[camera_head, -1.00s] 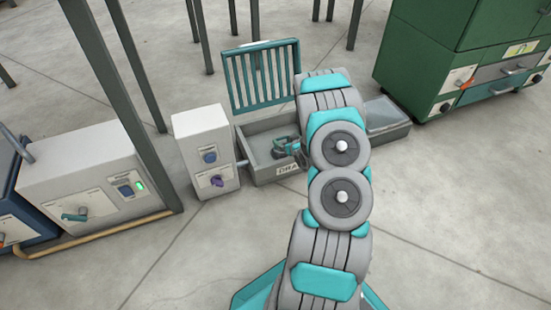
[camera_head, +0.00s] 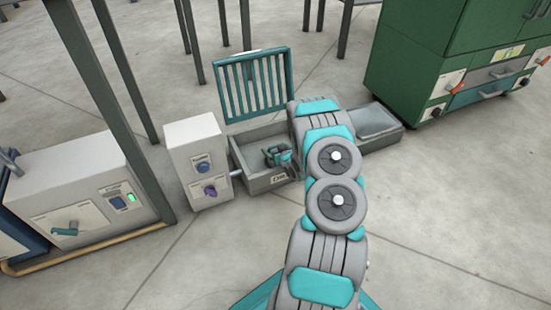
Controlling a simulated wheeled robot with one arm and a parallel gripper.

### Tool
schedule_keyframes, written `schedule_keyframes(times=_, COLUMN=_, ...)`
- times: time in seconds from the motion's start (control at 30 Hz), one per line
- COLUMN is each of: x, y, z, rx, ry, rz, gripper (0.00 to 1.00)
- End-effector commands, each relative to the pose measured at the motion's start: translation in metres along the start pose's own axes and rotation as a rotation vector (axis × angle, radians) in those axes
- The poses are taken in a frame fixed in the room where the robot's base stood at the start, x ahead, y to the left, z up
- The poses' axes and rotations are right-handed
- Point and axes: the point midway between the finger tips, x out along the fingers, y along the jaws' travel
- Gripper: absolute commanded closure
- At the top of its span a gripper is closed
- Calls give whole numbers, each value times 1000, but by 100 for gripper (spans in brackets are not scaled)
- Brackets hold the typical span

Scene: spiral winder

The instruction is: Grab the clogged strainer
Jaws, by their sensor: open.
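A grey drain box (camera_head: 264,184) stands on the floor, with its teal slatted grate (camera_head: 254,88) raised upright at its back edge. My arm reaches over the box's right part and hides much of it. My gripper (camera_head: 271,156) is open, its jaws pointing left over or inside the box. I cannot make out the clogged strainer; the gripper and arm may cover it, and the box's inside is too small to read clearly.
A white control box (camera_head: 199,165) with a purple knob stands close left of the drain box. A grey tray (camera_head: 377,124) lies right of my arm. A larger white cabinet (camera_head: 82,205) is at far left, a green cabinet (camera_head: 412,65) at back right. The front floor is clear.

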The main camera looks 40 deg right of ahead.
Motion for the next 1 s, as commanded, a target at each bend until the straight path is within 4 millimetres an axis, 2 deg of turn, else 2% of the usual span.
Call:
schedule_keyframes(times=0.17, x=20, y=-1, z=2, rx=-1, ry=0, rz=-2, gripper=0)
schedule_keyframes(times=0.43, x=23, y=-1, z=1, rx=-1, ry=-1, rz=-1, gripper=1)
schedule_keyframes(times=1.0, x=23, y=0, z=0, rx=-1, ry=-1, rz=-1, gripper=65)
